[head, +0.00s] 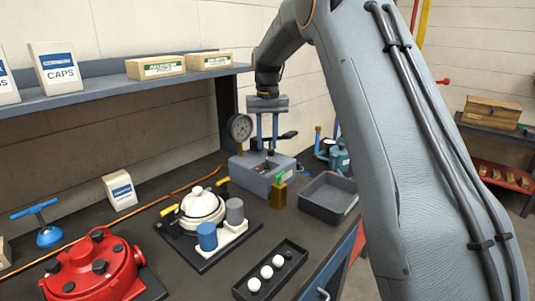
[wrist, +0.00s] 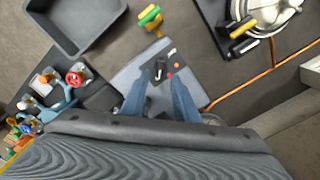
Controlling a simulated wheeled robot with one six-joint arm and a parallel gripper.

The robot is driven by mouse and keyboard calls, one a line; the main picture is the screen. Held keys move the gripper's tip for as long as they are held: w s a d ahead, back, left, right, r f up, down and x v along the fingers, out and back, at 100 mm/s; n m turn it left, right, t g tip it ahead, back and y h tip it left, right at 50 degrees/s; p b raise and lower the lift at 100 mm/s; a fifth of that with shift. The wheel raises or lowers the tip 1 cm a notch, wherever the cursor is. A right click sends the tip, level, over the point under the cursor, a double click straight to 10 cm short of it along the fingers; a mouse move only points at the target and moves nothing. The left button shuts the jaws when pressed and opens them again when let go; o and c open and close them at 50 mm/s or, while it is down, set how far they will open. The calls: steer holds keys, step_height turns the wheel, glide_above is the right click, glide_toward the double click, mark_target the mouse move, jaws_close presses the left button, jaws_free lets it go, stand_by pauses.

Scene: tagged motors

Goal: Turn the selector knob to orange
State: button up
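A grey control box (head: 262,175) stands on the dark bench, and its top panel also shows in the wrist view (wrist: 143,72). A small black selector knob (wrist: 158,70) sits on that panel. Small red and orange dots (wrist: 175,65) and a pale mark lie beside it. My gripper (head: 266,148) points down over the box. In the wrist view its two blue-grey fingers (wrist: 160,88) are apart, with the knob near the gap between their tips. No contact with the knob shows. The knob's pointing direction is too small to tell, and it is hard to make out in the head view.
A pressure gauge (head: 240,127) stands behind the box. A yellow-and-green piece (head: 279,192) stands close in front. An empty grey tray (head: 328,198) is to the right. A white round housing (head: 202,206) and a red housing (head: 95,265) are to the left. A shelf (head: 110,92) runs above.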

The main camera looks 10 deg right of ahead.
mark_target(267, 160)
steer(key=shift+f+p, duration=0.85)
steer(key=shift+f, duration=2.05)
steer(key=shift+c, duration=0.2)
jaws_close()
